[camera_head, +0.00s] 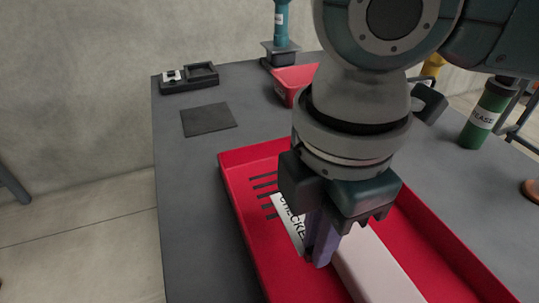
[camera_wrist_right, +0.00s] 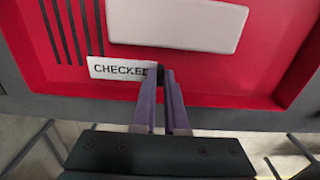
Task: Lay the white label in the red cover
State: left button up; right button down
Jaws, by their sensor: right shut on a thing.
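The red cover (camera_head: 258,232) is a shallow red tray with raised walls and a row of dark slots, on the grey table. The white label (camera_head: 286,220) reads "CHECKED" and shows over the cover's floor beside the slots. It also shows in the right wrist view (camera_wrist_right: 115,68). My right gripper (camera_head: 318,256) points down into the cover. Its purple fingers (camera_wrist_right: 160,74) are shut on the label's right end, hiding the last letter. I cannot tell whether the label touches the floor. My left gripper is out of view.
A pale raised block (camera_head: 375,268) lies in the cover next to the fingers. Behind are a dark square mat (camera_head: 208,119), a small black tray (camera_head: 190,77), a red bin (camera_head: 290,80) and a green bottle (camera_head: 485,115). The table's left side is clear.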

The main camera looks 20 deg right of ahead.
aim_at(309, 274)
notch_tip(309, 274, down, 4)
jog(key=shift+r+b, duration=0.1)
jog(key=shift+b, duration=0.45)
jog(key=shift+f, duration=0.2)
jog(key=shift+f, duration=0.15)
jog(key=c, duration=0.9)
grip_release()
jog(key=shift+c, duration=0.2)
